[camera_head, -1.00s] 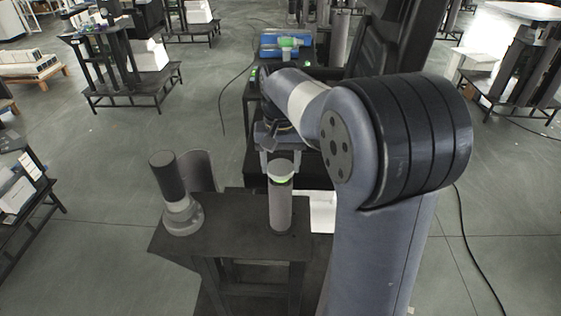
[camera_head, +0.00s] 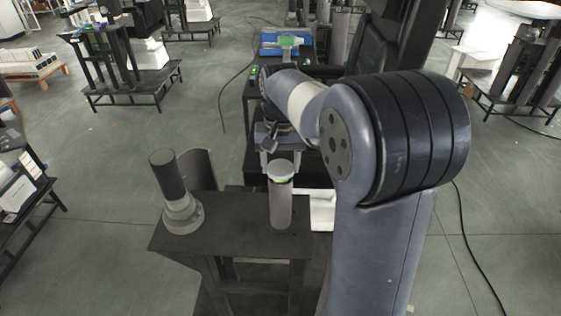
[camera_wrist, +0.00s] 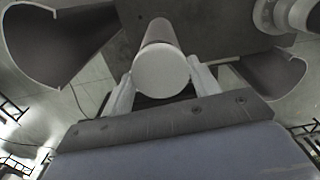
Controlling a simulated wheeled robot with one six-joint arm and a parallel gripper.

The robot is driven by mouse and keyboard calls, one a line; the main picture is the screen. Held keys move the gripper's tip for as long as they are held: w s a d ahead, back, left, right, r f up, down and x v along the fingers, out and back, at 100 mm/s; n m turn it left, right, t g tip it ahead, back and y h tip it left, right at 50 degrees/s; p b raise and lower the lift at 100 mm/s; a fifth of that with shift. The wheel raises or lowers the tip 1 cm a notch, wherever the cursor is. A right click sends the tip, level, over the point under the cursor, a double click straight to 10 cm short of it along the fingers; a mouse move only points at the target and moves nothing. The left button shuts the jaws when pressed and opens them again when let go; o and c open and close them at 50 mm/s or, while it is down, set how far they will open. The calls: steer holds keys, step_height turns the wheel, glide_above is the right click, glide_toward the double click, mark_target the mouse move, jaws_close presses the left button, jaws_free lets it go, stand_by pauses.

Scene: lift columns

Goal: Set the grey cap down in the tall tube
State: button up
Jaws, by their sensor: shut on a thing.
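The grey cap (camera_head: 281,168) is a light round disc at the top of the tall tube (camera_head: 280,208), which stands upright on a dark stand. In the wrist view the cap's round face (camera_wrist: 161,72) lines up with the tube (camera_wrist: 158,32) behind it and hides the tube's mouth. My gripper (camera_head: 278,164) is shut on the cap, one finger on each side; its fingers also flank the cap in the wrist view (camera_wrist: 163,86). I cannot tell whether the cap is fully seated.
A blue case (camera_head: 270,45) lies on a bench farther back. Open floor lies left of the stand.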

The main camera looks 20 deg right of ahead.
steer(key=shift+f, duration=0.2)
stand_by(0.4)
steer(key=o, duration=1.2)
steer(key=shift+c, duration=0.2)
steer(key=shift+r+p, duration=3.05)
steer(key=shift+r, duration=0.5)
steer(key=shift+f, duration=0.15)
step_height(320, 180, down, 7)
steer(key=b, duration=0.6)
